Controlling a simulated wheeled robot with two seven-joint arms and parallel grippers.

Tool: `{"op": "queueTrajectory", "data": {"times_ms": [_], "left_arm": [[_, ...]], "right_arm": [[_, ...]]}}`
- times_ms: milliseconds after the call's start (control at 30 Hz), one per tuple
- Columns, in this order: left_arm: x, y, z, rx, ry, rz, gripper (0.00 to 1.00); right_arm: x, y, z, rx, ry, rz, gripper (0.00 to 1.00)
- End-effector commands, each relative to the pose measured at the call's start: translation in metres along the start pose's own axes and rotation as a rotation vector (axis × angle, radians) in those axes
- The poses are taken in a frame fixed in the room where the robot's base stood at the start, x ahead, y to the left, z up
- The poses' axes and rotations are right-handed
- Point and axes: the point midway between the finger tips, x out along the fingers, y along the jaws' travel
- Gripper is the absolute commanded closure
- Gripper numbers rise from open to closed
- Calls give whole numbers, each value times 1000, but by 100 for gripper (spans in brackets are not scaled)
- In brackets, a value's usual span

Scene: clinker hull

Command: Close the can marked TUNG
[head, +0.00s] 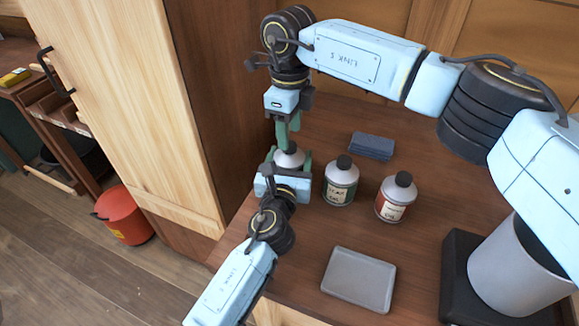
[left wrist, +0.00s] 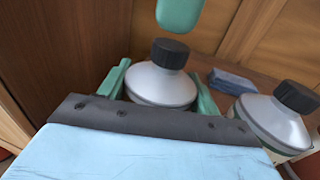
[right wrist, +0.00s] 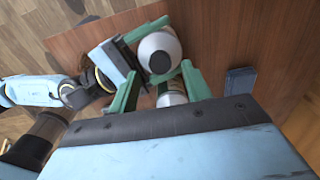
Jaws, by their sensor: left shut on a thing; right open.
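A grey can (head: 289,158) stands on the bench between the fingers of my left gripper (head: 285,166), which is shut on its body. Its label is hidden, so I cannot read TUNG on it. In the left wrist view the can (left wrist: 160,85) has a black cap (left wrist: 170,53) on its neck; whether the cap is tight cannot be told. My right gripper (head: 287,141) points down just above this can, open, its fingers apart. In the right wrist view the can's domed top (right wrist: 160,50) lies beyond and between the right fingers (right wrist: 160,70).
A green-labelled can (head: 340,186), seemingly marked TEAK, stands close right of the held can. A red-labelled can (head: 394,202) stands farther right. Both have black caps. A blue-grey folded cloth or block (head: 372,146) lies behind, a grey tray (head: 358,280) in front. A tall cabinet (head: 170,110) borders the left.

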Motion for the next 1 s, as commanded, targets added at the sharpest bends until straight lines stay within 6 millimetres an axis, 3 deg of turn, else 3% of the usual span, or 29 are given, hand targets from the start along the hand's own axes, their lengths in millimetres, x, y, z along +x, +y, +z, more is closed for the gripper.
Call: {"op": "queueTrajectory", "data": {"times_ms": [200, 567, 933, 1000], "left_arm": [[0, 0, -1, 0, 1, 0, 100], [0, 0, -1, 0, 1, 0, 100], [0, 0, -1, 0, 1, 0, 100], [0, 0, -1, 0, 1, 0, 100]], "right_arm": [[25, 0, 0, 1, 1, 1, 52], [30, 0, 0, 0, 0, 0, 52], [30, 0, 0, 0, 0, 0, 97], [30, 0, 0, 3, 0, 0, 98]]}}
